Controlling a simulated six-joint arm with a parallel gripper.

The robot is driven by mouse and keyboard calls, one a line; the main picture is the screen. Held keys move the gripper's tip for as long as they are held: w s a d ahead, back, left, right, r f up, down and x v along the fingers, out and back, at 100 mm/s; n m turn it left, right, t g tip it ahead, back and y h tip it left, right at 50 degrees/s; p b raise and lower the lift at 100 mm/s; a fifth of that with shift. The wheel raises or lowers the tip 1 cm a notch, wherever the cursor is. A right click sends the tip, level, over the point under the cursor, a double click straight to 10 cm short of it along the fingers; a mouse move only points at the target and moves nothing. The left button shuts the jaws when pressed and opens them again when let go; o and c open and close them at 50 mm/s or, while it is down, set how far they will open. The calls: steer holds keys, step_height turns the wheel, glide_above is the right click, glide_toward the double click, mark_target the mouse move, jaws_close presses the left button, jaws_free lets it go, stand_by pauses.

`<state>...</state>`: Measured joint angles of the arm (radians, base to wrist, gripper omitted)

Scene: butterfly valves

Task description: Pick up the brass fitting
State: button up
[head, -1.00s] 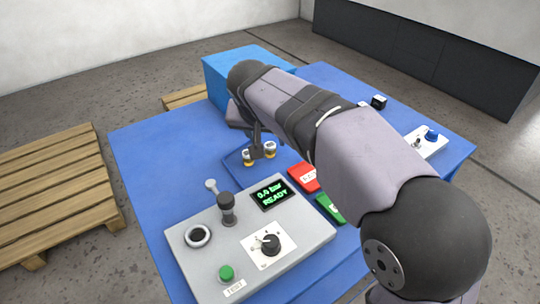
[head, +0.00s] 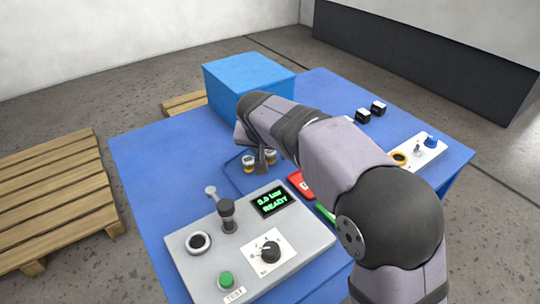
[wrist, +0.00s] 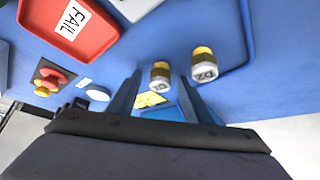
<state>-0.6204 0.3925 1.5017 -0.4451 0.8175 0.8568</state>
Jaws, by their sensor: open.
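Two short brass-banded cylinders with pale, marked ends stand side by side on the blue tray (head: 236,176). In the head view they are the left cylinder (head: 248,163) and the right cylinder (head: 270,157). The wrist view shows them as a nearer one (wrist: 160,76) and one farther right (wrist: 204,64). I cannot tell which is the brass fitting. My gripper (head: 262,168) is open and points down close to them. In the wrist view, one cylinder appears between my fingertips (wrist: 160,74), with no clear contact; the other is outside the right finger.
A grey test panel (head: 205,262) with a lever, knob and green button stands in front. A red FAIL tray (wrist: 68,18) and a green tray (head: 325,213) lie beside it. Black blocks (head: 370,112), a white switch plate (head: 425,150) and a blue box (head: 250,85) are around.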

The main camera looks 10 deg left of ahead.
steer(key=shift+f, duration=0.1)
jaws_close()
steer(key=shift+w, duration=0.1)
step_height(320, 180, up, 10)
steer(key=shift+r+p, duration=0.1)
steer(key=shift+p, duration=0.55)
